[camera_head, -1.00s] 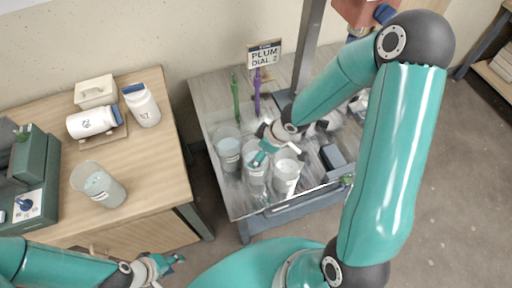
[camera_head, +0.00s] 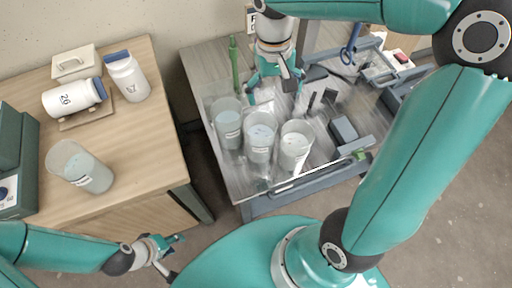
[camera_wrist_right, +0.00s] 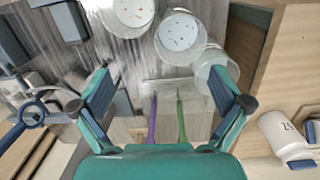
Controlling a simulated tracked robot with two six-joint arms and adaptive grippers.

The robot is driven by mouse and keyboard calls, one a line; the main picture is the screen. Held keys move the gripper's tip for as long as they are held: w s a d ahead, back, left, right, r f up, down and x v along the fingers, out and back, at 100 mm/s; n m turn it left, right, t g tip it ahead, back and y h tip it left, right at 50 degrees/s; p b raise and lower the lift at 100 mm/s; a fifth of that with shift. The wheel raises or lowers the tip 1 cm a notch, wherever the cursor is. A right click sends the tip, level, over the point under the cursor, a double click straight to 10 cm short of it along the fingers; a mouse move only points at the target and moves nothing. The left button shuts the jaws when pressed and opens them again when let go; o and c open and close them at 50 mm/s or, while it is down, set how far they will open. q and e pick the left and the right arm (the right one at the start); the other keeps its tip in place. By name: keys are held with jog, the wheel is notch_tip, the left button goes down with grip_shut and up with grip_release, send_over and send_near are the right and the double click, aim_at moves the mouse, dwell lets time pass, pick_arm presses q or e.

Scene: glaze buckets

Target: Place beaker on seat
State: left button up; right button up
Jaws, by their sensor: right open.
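Three clear beakers stand in a row on the grey table: the left one (camera_head: 227,124), the middle one (camera_head: 259,140) and the right one (camera_head: 295,148). Another beaker (camera_head: 82,168) stands on the wooden table. My right gripper (camera_head: 275,88) is open and empty, pointing down just behind the row. In the right wrist view, the beakers' tops (camera_wrist_right: 180,36) lie beyond my spread fingers (camera_wrist_right: 160,88). My left gripper (camera_head: 166,254) is low in the head view, open and empty, in front of the wooden table. I cannot make out which spot is the seat.
A dark block (camera_head: 343,130) lies right of the beakers.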

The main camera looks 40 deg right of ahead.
jog(key=a+b, duration=0.1)
jog(key=a, duration=0.1)
jog(key=n+t+b, duration=0.1)
send_over(260, 132)
jog(key=s+a, duration=0.2)
jog(key=s, duration=0.1)
jog(key=shift+s+a+f, duration=0.1)
jog(key=shift+f, duration=4.15)
jog(key=shift+a+f, duration=0.1)
jog(key=shift+f, duration=4.1)
pick_arm(q)
notch_tip(260, 132, down, 4)
jog(key=shift+a+r, duration=0.15)
jog(key=shift+r, duration=0.05)
pick_arm(e)
jog(key=c, duration=1.6)
jog(key=shift+r, duration=0.2)
